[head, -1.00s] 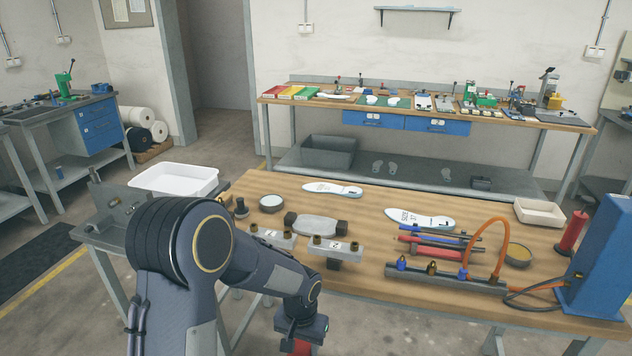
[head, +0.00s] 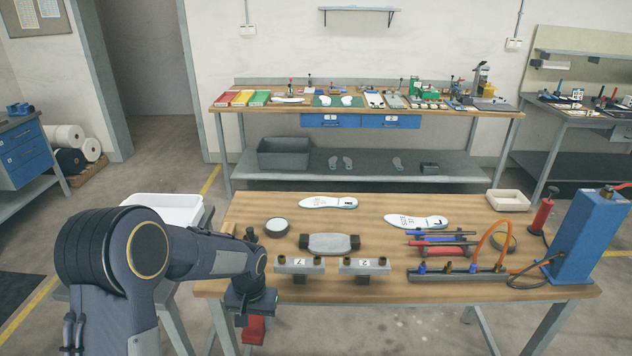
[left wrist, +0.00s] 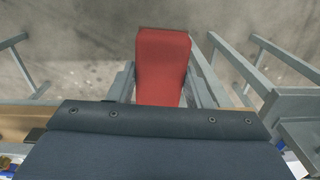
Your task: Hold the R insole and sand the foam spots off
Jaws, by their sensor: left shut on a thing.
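My left gripper (head: 253,312) is shut on a red block (head: 254,331), low in front of the table's near left edge. In the left wrist view the red block (left wrist: 163,65) sticks out between the two grey fingers, above the floor. Two white insoles lie flat on the wooden table: one at the back middle (head: 328,202), one farther right (head: 416,221). Both bear dark print; I cannot surely read which is R, and no foam spots can be made out. The left gripper is apart from both. My right gripper is not in view.
The table (head: 375,208) also holds a grey pad between dark clamps (head: 330,243), two numbered grey blocks (head: 300,265), a rack with an orange hose (head: 455,275) and a blue machine (head: 590,235). A white tray (head: 165,207) stands left.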

